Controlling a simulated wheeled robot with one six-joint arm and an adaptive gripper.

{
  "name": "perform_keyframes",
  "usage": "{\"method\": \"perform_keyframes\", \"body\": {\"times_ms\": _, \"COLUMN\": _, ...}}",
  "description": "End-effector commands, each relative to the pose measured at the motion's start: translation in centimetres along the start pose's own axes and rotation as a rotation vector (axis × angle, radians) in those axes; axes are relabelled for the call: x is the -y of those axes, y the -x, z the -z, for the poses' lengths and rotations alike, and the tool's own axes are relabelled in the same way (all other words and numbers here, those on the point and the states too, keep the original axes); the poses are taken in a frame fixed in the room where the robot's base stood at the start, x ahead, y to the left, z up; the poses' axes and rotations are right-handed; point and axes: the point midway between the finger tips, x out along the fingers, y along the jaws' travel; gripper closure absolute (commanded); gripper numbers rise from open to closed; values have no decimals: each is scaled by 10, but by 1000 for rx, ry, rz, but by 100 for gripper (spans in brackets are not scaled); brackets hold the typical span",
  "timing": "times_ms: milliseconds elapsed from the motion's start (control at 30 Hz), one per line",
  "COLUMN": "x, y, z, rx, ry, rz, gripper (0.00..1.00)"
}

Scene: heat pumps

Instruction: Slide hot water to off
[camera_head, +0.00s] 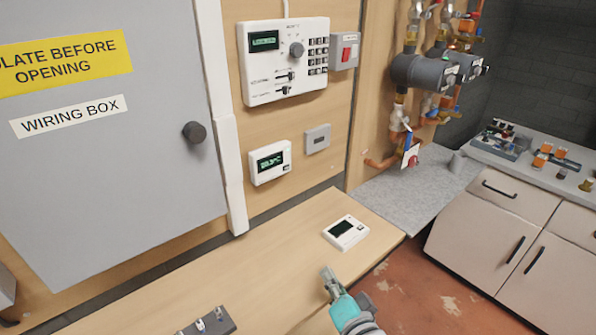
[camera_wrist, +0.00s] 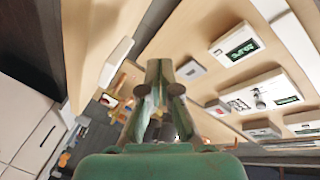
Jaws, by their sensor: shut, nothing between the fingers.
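The white control panel (camera_head: 285,62) is on the wooden wall at upper centre in the head view. It has a green display, a round knob, a keypad and two small slider switches, an upper one (camera_head: 285,76) and a lower one (camera_head: 284,90). Their labels are too small to read. The panel also shows at the right of the wrist view (camera_wrist: 262,93), where its sliders cannot be made out. My gripper (camera_head: 328,272) is shut and empty over the wooden bench, well below and apart from the panel. Its fingers (camera_wrist: 158,85) fill the middle of the wrist view.
A white thermostat (camera_head: 270,161) and a small grey plate (camera_head: 317,138) are below the panel. A red switch box (camera_head: 345,49) adjoins its right side. A white display unit (camera_head: 346,232) lies on the bench (camera_head: 270,260) near my gripper. Pipes and valves stand to the right.

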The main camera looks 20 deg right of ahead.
Motion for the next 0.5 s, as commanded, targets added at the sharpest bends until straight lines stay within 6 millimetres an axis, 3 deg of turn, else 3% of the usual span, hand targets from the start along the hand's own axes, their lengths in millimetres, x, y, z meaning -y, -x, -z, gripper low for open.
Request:
{"method": "perform_keyframes", "body": {"times_ms": 200, "x": 45, "y": -46, "z": 48, "rx": -19, "ry": -149, "rz": 31, "gripper": 100}}
{"method": "perform_keyframes", "body": {"times_ms": 500, "x": 114, "y": -87, "z": 119, "rx": -26, "ry": -347, "rz": 71, "gripper": 100}}
